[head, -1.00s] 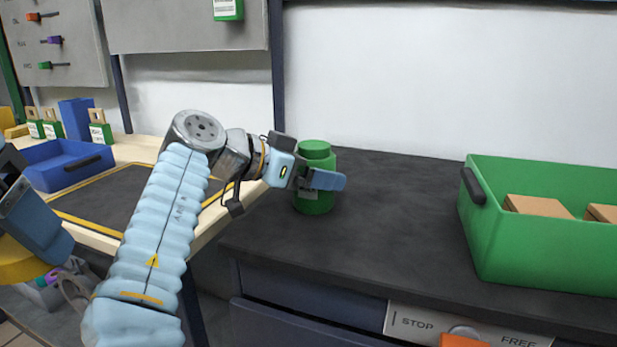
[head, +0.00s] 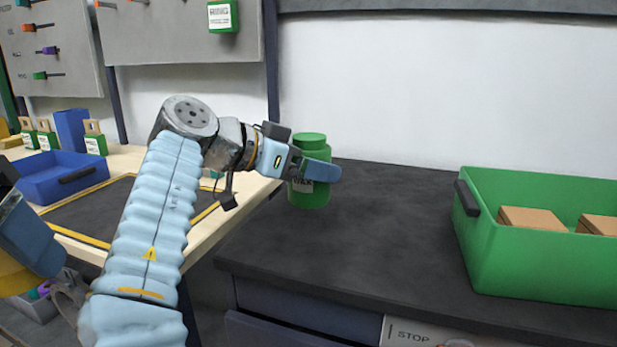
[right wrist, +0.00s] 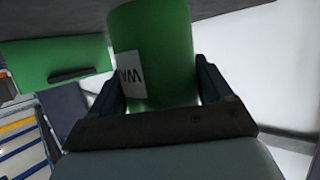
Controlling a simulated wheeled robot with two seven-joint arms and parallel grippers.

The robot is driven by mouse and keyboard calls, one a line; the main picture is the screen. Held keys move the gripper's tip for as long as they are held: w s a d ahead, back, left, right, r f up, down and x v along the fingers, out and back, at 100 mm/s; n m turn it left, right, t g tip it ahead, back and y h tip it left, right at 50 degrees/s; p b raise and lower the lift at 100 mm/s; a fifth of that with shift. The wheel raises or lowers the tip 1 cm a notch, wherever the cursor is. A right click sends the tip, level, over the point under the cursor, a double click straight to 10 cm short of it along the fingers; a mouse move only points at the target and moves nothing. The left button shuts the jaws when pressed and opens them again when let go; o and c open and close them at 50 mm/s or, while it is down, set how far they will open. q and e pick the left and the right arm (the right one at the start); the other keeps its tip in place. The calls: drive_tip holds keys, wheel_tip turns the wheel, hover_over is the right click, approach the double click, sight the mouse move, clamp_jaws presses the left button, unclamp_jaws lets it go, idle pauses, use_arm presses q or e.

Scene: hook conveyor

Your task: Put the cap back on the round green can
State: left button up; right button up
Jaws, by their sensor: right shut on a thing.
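The round green can (head: 310,196) is upright at the back left of the dark worktop, with a white label on its side. A green round top piece (head: 310,139), which looks like a cap, sits at its upper end; I cannot tell if it is fully seated. My right gripper (head: 318,170) is shut around the can's side, just below that top piece. In the right wrist view the can (right wrist: 160,50) stands between both fingers, with part of its label showing. The can appears slightly raised off the worktop. My left gripper is not clearly in view.
A green crate (head: 466,245) with cardboard boxes stands on the right of the dark worktop (head: 380,240). The worktop between can and crate is clear. A white wall is behind.

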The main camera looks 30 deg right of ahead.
drive_tip(key=s+a+r, duration=0.8)
drive_tip(key=s+r, duration=0.1)
drive_tip(key=s, duration=0.2)
drive_tip(key=shift+a+r+p, duration=0.2)
drive_tip(key=shift+r+p, duration=0.05)
drive_tip(key=shift+p, duration=0.05)
drive_tip(key=o, duration=0.9)
drive_tip(key=shift+c, duration=0.2)
drive_tip(key=c, duration=1.1)
